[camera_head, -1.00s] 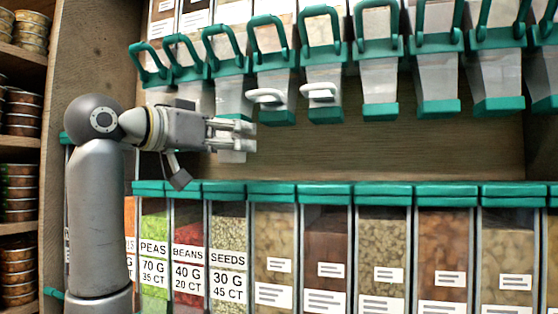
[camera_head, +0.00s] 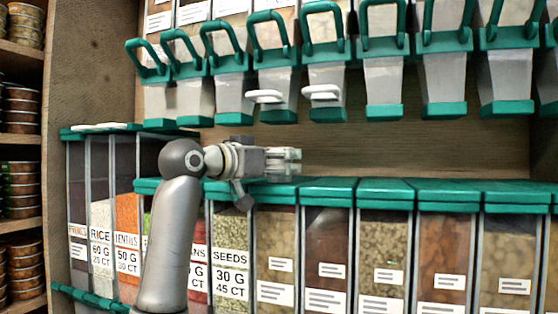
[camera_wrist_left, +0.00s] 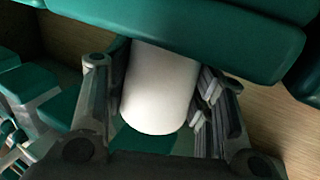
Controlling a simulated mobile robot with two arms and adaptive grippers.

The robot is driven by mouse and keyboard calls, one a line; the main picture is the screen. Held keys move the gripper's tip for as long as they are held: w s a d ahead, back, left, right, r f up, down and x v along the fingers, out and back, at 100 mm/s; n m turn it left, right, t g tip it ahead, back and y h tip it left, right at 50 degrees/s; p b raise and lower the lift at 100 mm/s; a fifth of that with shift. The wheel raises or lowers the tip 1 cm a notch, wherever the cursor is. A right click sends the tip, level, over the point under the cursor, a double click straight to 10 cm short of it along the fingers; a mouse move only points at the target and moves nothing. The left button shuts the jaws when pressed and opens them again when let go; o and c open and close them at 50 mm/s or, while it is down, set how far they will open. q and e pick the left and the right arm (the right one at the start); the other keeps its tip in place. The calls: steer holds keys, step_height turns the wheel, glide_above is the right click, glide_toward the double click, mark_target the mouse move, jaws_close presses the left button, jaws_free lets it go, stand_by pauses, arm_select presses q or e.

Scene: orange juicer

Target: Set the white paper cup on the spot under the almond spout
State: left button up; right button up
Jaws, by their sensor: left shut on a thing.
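The white paper cup (camera_wrist_left: 160,90) is between the fingers of my left gripper (camera_wrist_left: 163,100) in the left wrist view, with its upper end cut off by a green edge. In the head view my left gripper (camera_head: 284,160) is low over the green bin lids, below the dispensers with white spout levers. The cup is hard to make out there among the fingers. A row of clear dispensers with green ends (camera_head: 383,111) hangs above. I cannot read which one is almond. My right gripper is not in view.
Lower bins with green lids (camera_head: 445,194) form a ledge under the gripper. A wooden back panel (camera_head: 420,155) shows between the ledge and the dispensers, clear to the right. White spout levers (camera_head: 322,92) stick out above. Shelves of round tins (camera_head: 20,185) stand at the left.

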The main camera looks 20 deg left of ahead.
arm_select(q)
steer(key=shift+f, duration=0.15)
steer(key=o, duration=0.6)
steer(key=shift+o, duration=0.5)
steer(key=shift+r, duration=0.3)
steer(key=b+v, duration=0.3)
steer(key=v, duration=0.9)
steer(key=shift+b, duration=0.35)
